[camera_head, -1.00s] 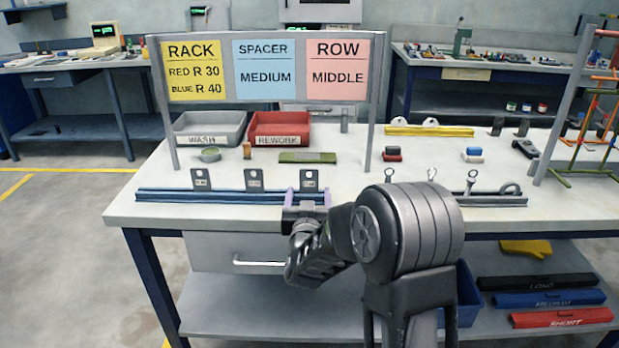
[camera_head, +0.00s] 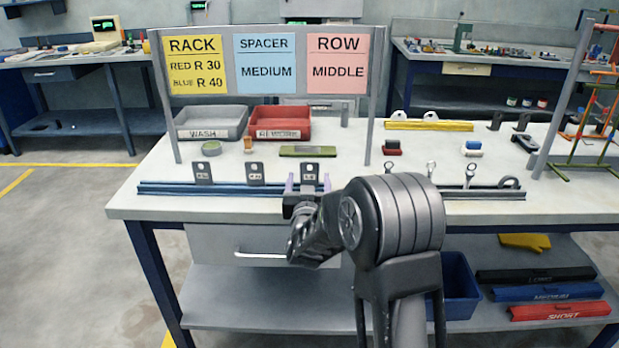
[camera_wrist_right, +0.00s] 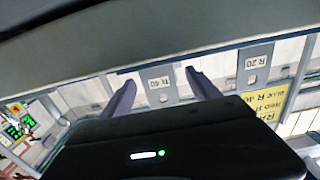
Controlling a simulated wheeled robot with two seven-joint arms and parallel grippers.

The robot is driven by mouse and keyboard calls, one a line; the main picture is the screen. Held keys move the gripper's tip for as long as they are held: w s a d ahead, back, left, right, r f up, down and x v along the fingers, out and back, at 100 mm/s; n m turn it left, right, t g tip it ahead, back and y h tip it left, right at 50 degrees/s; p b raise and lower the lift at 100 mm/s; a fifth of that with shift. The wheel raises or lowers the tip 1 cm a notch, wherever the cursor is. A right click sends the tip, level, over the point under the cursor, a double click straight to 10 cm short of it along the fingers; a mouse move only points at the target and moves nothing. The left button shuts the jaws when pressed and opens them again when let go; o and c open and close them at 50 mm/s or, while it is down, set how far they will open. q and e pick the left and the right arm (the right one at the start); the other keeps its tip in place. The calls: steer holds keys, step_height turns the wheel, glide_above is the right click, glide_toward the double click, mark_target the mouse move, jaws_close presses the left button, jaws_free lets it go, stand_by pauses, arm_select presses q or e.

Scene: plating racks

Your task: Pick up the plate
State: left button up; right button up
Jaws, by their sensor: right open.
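Three dark grey plates with a hole and a white label stand in a blue rail (camera_head: 165,188) on the table: a left plate (camera_head: 203,172), a middle plate (camera_head: 254,172) and a right plate (camera_head: 309,171). My right gripper (camera_head: 307,185) is open at the right plate, with one purple finger on each side of it. In the right wrist view, the plate labelled R 40 (camera_wrist_right: 159,86) shows between the two fingertips (camera_wrist_right: 160,82), with gaps to both. A plate labelled R 20 (camera_wrist_right: 254,68) stands off to the right there. My left gripper is out of view.
A sign board (camera_head: 270,65) stands behind the rail, with grey (camera_head: 211,123) and red (camera_head: 280,123) trays beyond. A green bar (camera_head: 307,151) lies behind the plates. A second rail with hooks (camera_head: 480,194) is to the right. The table front left is clear.

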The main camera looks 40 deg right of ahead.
mark_target(309, 175)
steer(key=x, duration=0.5)
steer(key=shift+s+d+r+p, duration=0.1)
steer(key=shift+p, duration=0.25)
jaws_close()
stand_by(0.8)
steer(key=shift+r, duration=0.15)
step_height(309, 175, up, 10)
steer(key=shift+p, duration=0.3)
stand_by(0.5)
